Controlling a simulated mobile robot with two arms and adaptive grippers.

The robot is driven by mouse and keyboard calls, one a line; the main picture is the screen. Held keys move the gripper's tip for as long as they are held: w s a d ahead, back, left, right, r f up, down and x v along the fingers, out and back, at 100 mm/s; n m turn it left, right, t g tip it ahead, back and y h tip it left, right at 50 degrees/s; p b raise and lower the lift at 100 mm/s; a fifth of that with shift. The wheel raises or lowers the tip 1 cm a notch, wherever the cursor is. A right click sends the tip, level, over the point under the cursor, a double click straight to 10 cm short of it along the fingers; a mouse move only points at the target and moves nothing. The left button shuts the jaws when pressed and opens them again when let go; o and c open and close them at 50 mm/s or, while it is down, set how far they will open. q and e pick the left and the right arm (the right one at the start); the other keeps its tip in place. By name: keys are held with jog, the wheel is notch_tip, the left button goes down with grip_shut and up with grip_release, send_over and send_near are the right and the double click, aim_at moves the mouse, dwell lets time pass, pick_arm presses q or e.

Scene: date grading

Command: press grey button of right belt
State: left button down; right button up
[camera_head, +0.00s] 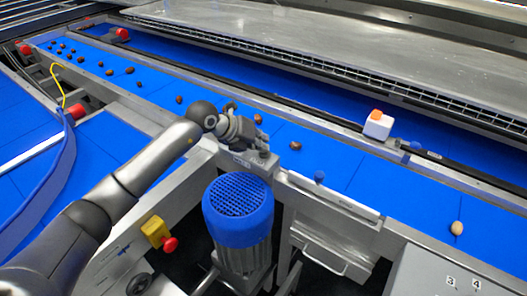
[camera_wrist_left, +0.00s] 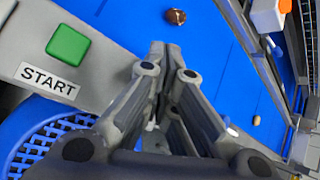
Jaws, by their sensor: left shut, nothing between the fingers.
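My left gripper (camera_head: 266,152) is shut and empty, over the near rail of the long blue belt (camera_head: 335,165). In the left wrist view its closed fingers (camera_wrist_left: 166,50) point across the belt edge. To their left a square green button (camera_wrist_left: 68,44) sits on a grey metal surface, above a label reading START (camera_wrist_left: 47,80); the fingers are apart from it. I cannot make out a grey button in either view. A grey panel (camera_head: 415,275) with labels 3 and 4 shows at the bottom right. My right gripper is not in view.
A blue motor (camera_head: 240,215) stands below the gripper. Several brown dates lie along the belt, with a paler one (camera_head: 456,228) at the right. A white box with an orange top (camera_head: 377,125) sits on the divider. A yellow box with a red button (camera_head: 158,232) is at lower left.

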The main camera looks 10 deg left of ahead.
pick_arm(q)
jog(key=shift+r+p, duration=0.35)
jog(key=shift+r, duration=0.4)
notch_tip(320, 180, up, 5)
jog(key=p, duration=0.3)
dwell(0.6)
